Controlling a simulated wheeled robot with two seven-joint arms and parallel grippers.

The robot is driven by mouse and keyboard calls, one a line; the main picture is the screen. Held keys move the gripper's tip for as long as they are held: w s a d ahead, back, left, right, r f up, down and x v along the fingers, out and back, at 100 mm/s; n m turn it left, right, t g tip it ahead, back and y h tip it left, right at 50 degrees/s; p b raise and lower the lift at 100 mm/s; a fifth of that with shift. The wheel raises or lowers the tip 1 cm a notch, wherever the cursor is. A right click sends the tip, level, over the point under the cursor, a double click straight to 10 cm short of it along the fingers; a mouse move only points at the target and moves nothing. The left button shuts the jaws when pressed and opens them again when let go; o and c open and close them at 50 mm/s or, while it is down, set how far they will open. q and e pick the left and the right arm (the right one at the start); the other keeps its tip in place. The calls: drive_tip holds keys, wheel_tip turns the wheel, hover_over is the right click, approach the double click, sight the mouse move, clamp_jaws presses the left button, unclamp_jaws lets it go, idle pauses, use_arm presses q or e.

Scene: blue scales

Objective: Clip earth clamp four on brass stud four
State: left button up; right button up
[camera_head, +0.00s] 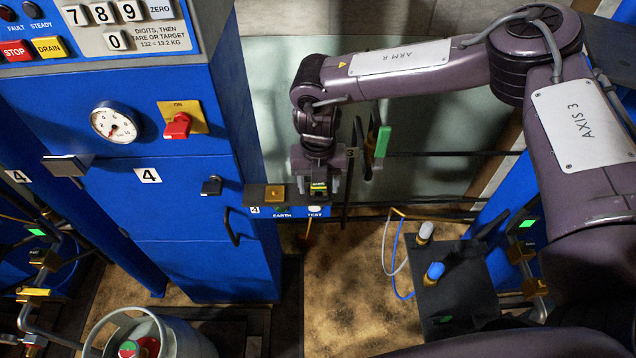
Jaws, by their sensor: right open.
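My right gripper (320,186) points down over a small dark shelf on the right side of the blue scale column. Its jaws are open, one on each side of a small yellow-green piece (318,187), which looks like the earth clamp; the gripper hides much of it. I cannot tell whether the jaws touch it. A square brass piece (274,193), which looks like brass stud four, sits on the same shelf, left of the gripper, above a "4" label. My left gripper is not in view.
The shelf (255,194) has a green EARTH mark and a white TEST button on its front. A dark hanging tool with a green part (383,141) is close right of the gripper. A gas cylinder (185,337) stands at lower left. Dark rails run behind the shelf.

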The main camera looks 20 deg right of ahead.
clamp_jaws()
drive_tip(key=shift+r+p, duration=2.45)
drive_tip(key=shift+r, duration=0.55)
